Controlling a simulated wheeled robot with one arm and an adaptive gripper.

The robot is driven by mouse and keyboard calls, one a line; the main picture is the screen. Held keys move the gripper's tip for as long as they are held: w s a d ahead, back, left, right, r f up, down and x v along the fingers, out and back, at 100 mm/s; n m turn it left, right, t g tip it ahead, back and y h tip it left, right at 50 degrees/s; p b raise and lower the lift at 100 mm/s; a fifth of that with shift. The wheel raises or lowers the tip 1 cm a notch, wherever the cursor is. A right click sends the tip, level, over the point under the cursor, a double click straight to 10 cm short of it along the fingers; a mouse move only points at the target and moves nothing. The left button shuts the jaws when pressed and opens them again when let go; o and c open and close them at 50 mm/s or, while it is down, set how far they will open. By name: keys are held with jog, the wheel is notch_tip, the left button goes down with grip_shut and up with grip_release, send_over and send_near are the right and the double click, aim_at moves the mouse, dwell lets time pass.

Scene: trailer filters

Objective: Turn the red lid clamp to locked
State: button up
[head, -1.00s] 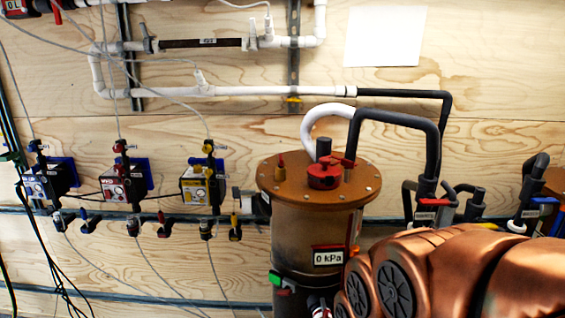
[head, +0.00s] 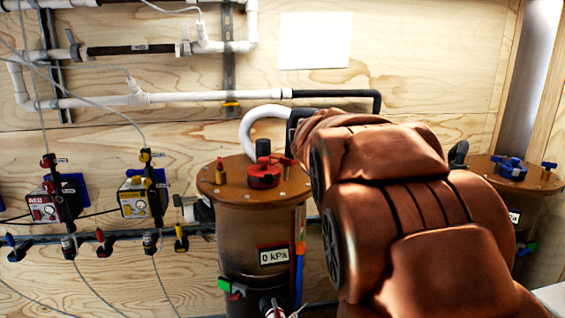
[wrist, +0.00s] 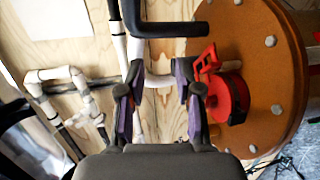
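The red lid clamp (head: 264,177) sits on top of the brown round lid (head: 215,177) of the left canister (head: 240,232), which carries a "0 kPa" label. In the wrist view the red clamp (wrist: 232,95) is just right of my gripper (wrist: 160,92), with its open-loop handle pointing up and left toward the right finger. I cannot tell if that finger touches it. My gripper is open, its two purple-padded fingers apart with nothing held between them. In the head view my copper arm hides the gripper.
A white and dark pipe bends behind the lid; a dark pipe (wrist: 170,29) crosses above the fingertips in the wrist view. A second canister with a blue clamp (head: 510,168) stands right of my arm. Valves with red (head: 45,208) and yellow (head: 135,203) panels hang at left.

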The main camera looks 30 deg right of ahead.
jog(key=w+d+r+n+t+y, duration=0.1)
jog(key=w+d+r+n+t, duration=0.1)
jog(key=w+r+n+t, duration=0.3)
jog(key=n+g+y+b, duration=0.4)
jog(key=n+y, duration=0.8)
jog(key=n, duration=1.1)
send_near(283, 158)
jog(key=w+g+p, duration=0.1)
jog(key=w, duration=0.2)
jog(key=shift+w+a+r+g, duration=0.1)
jog(key=shift+a+g, duration=0.15)
jog(key=shift+g, duration=0.05)
jog(key=shift+p+x, duration=1.25)
jog(key=shift+x, duration=2.45)
grip_shut()
